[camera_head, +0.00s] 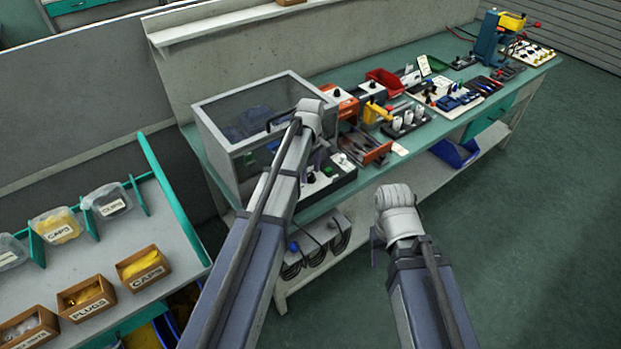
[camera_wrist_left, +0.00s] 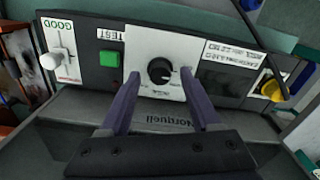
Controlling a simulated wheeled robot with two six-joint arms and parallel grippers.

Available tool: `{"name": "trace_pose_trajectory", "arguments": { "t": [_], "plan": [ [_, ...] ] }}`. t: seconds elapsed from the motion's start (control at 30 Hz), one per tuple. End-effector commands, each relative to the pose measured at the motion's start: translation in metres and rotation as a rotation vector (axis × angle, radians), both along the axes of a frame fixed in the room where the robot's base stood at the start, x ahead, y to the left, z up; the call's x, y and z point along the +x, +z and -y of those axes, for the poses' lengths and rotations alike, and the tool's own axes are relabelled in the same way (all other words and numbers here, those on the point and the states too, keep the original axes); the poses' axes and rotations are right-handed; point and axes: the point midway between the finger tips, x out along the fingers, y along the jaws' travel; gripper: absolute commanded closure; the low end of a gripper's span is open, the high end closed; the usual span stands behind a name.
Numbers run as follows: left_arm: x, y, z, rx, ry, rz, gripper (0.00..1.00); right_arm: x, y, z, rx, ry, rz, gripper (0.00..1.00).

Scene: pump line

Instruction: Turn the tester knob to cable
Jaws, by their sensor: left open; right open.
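The tester (camera_wrist_left: 225,75) is a dark box on the bench, seen upside down in the left wrist view. Its black round knob (camera_wrist_left: 160,71) sits on a white panel with small labels that I cannot read. My left gripper (camera_wrist_left: 160,95) is open, with purple fingers on either side of the knob and a gap to it on both sides; contact is not visible. In the head view my left arm hides most of the tester (camera_head: 335,180), and a purple fingertip (camera_head: 318,158) shows beside it.
Cables hang under the bench. The floor at right is clear.

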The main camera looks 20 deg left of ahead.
Motion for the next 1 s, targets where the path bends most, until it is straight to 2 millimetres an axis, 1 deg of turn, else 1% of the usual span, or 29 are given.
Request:
{"name": "trace_pose_trajectory", "arguments": {
  "t": [0.03, 0.3, 0.33, 0.87, 0.9, 1.0],
  "plan": [
    [0.0, -0.0047, 0.0, 0.0, 0.0, 0.0, 0.36, 0.0, -0.0047, 0.0, 0.0, 0.0, 0.0, 0.5],
    [0.0, -0.0038, 0.0, 0.0, 0.0, 0.0, 0.36, 0.0, -0.0038, 0.0, 0.0, 0.0, 0.0, 0.5],
    [0.0, -0.0038, 0.0, 0.0, 0.0, 0.0, 0.37, 0.0, -0.0038, 0.0, 0.0, 0.0, 0.0, 0.5],
    [0.0, -0.0039, 0.0, 0.0, 0.0, 0.0, 0.97, 0.0, -0.0038, 0.0, 0.0, 0.0, 0.0, 0.5],
    [0.0, -0.0039, 0.0, 0.0, 0.0, 0.0, 1.0, 0.0, -0.0038, 0.0, 0.0, 0.0, 0.0, 0.5],
    [-0.0001, -0.0039, 0.0, 0.0, 0.0, 0.0, 1.0, 0.0, -0.0038, 0.0, 0.0, 0.0, 0.0, 0.5]
  ]
}}
